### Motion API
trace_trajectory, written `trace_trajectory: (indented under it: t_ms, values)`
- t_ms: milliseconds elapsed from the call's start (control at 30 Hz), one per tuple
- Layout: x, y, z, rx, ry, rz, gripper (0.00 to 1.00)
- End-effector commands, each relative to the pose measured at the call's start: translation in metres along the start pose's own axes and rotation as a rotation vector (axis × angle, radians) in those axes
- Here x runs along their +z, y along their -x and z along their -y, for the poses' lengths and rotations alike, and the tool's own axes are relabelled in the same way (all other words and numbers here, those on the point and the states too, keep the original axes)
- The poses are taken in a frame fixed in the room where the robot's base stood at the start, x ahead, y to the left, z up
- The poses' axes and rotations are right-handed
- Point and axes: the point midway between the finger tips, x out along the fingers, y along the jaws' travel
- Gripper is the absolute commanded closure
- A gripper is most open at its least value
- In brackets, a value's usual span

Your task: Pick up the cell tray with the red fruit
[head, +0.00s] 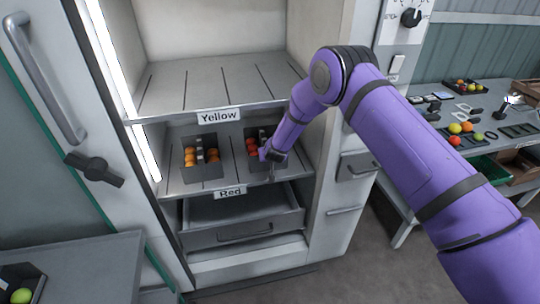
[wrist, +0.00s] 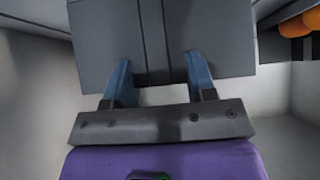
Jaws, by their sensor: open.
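The cell tray with the red fruit (head: 265,131) is dark and stands on the right of the cabinet's lower shelf. Red fruit (head: 251,146) shows in it, and my arm hides its right part. My gripper (head: 270,155) is at the front right of this tray in the head view. In the wrist view its two blue fingers (wrist: 158,57) are apart with nothing between them that I can make out as held. They overlap the edge of a grey panel with dark lines (wrist: 160,35); I cannot tell whether this is shelf or tray. No red fruit shows there.
A second dark tray (head: 200,175) with orange fruit stands to the left on the same shelf. A "Yellow" label (head: 219,115) is on the upper shelf's edge, a "Red" label (head: 230,192) on the lower. The upper shelf (head: 200,85) is empty. A drawer (head: 245,232) sits below.

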Motion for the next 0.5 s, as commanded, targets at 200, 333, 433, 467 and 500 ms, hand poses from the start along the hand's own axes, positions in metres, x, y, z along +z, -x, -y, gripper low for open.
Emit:
trace_trajectory:
  t_ms: [200, 333, 433, 467, 500]
  values:
    - [-0.0006, -0.0014, 0.0001, 0.000, 0.000, -0.001, 0.49]
    - [-0.0005, -0.0013, 0.0001, 0.000, 0.000, -0.001, 0.56]
    - [-0.0005, -0.0012, 0.0001, 0.000, 0.000, -0.001, 0.79]
    - [-0.0005, -0.0012, 0.0001, 0.000, 0.000, -0.001, 0.86]
    - [-0.0005, -0.0012, 0.0001, 0.000, 0.000, -0.001, 0.95]
